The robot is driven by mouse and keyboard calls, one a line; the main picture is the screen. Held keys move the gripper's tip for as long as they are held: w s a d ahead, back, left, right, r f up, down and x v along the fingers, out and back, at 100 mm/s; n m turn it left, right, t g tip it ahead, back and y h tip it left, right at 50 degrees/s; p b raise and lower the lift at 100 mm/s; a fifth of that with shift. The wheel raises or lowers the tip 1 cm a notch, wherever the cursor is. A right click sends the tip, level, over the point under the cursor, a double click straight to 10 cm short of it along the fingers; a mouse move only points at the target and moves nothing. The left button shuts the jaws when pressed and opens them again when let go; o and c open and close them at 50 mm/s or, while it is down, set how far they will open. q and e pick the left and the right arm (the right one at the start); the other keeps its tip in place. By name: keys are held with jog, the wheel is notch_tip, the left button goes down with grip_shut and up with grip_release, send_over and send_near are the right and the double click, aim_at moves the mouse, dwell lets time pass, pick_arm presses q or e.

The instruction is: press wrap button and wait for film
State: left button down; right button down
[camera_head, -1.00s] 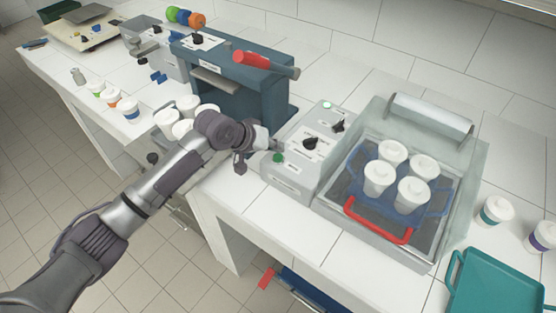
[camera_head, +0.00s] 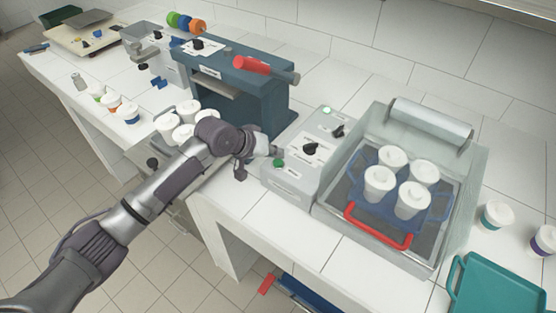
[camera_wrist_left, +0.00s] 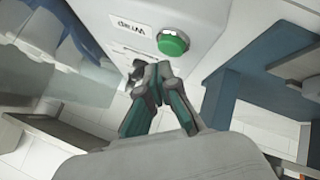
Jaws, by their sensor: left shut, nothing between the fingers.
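The green wrap button (camera_head: 278,163) is on the front of the grey control box (camera_head: 290,180). It also shows in the left wrist view (camera_wrist_left: 172,42) beside a label that reads WRAP. My left gripper (camera_head: 272,153) is shut and empty, close to the button. In the wrist view its fingertips (camera_wrist_left: 157,75) are just below the button and appear apart from it. The film roll (camera_head: 430,118) lies across the back of the wrapping machine. Several white lidded cups (camera_head: 412,198) stand in a blue carrier (camera_head: 436,212) in the machine. My right gripper is out of view.
A red handle (camera_head: 378,228) is at the machine's front. A black knob (camera_head: 311,149) and a small green lamp (camera_head: 327,110) are on the box top. A blue press (camera_head: 230,80) stands left. A teal tray (camera_head: 495,285) and two cups are at right.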

aim_at(276, 162)
pick_arm(q)
jog(key=shift+f, duration=0.15)
dwell(0.3)
jog(key=shift+f, duration=0.3)
jog(key=shift+f, duration=0.35)
dwell(0.4)
jog(key=shift+r+p, duration=0.75)
jog(key=shift+p, duration=0.15)
notch_tip(276, 162, up, 6)
jog(key=p, duration=0.6)
